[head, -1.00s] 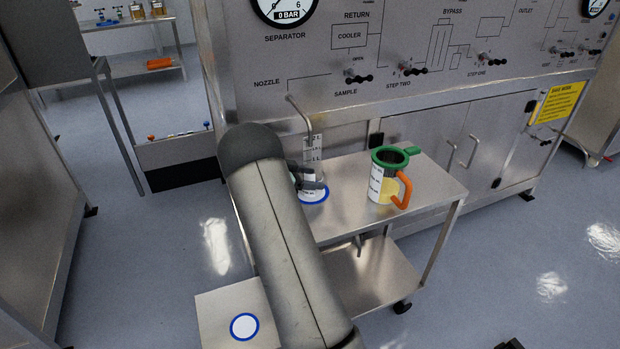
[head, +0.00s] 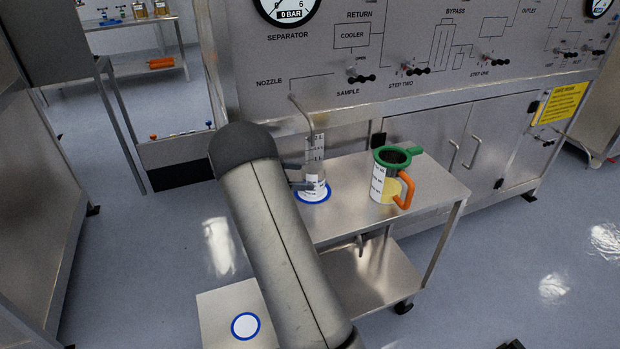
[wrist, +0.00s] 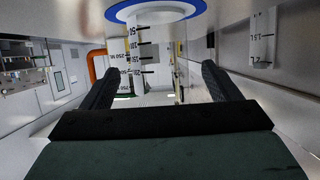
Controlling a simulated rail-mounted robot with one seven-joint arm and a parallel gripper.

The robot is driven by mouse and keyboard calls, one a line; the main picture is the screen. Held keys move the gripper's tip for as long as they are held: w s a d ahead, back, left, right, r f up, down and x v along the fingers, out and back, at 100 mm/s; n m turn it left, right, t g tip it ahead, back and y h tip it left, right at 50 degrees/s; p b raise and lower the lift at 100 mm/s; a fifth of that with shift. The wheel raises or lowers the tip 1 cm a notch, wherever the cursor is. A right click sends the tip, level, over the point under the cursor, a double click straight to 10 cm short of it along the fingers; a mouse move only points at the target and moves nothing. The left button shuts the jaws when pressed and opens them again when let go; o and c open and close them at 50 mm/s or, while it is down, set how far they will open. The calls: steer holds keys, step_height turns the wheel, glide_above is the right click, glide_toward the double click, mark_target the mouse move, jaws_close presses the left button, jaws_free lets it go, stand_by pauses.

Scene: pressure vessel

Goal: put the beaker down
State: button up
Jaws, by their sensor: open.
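The clear beaker (head: 315,186), marked with a scale, stands upright on the blue-ringed white disc (head: 312,199) on the steel cart, under the nozzle. My gripper (head: 298,177) is just left of it, partly hidden by my forearm. In the wrist view, which is upside down, the beaker (wrist: 141,50) hangs from the disc (wrist: 155,13) at the top. My gripper's two dark fingers (wrist: 157,78) are spread wide and empty. The beaker appears beyond the fingertips, clear of both.
A jug with a green rim and orange handle (head: 391,178) stands right of the beaker on the cart (head: 432,192). The bent nozzle pipe (head: 302,115) hangs above the beaker. A lower stand with another blue-ringed disc (head: 245,326) is at the front. The panel rises behind.

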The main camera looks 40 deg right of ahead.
steer(key=v, duration=0.6)
steer(key=shift+a, duration=0.2)
steer(key=w+a+r+n+t+y, duration=0.2)
steer(key=w+a+r+n+t, duration=0.5)
steer(key=r+t, duration=0.45)
steer(key=s+a+n+t+y, duration=0.35)
steer(key=a+n+y, duration=0.35)
steer(key=a, duration=0.4)
steer(key=s+a+f+n+g+y, duration=0.35)
steer(key=s+a+y, duration=0.25)
steer(key=s+a, duration=0.5)
steer(key=s+d+f+n+g, duration=0.1)
steer(key=s+g, duration=0.1)
steer(key=s, duration=0.6)
steer(key=s+d+f+n+g+h, duration=0.1)
steer(key=s+d+f+g, duration=0.1)
steer(key=s, duration=0.6)
steer(key=s+d+f+n+g+h, duration=0.1)
steer(key=s+f+n+g, duration=0.1)
steer(key=s, duration=0.7)
steer(key=shift+d+g, duration=0.15)
steer(key=shift+g, duration=0.6)
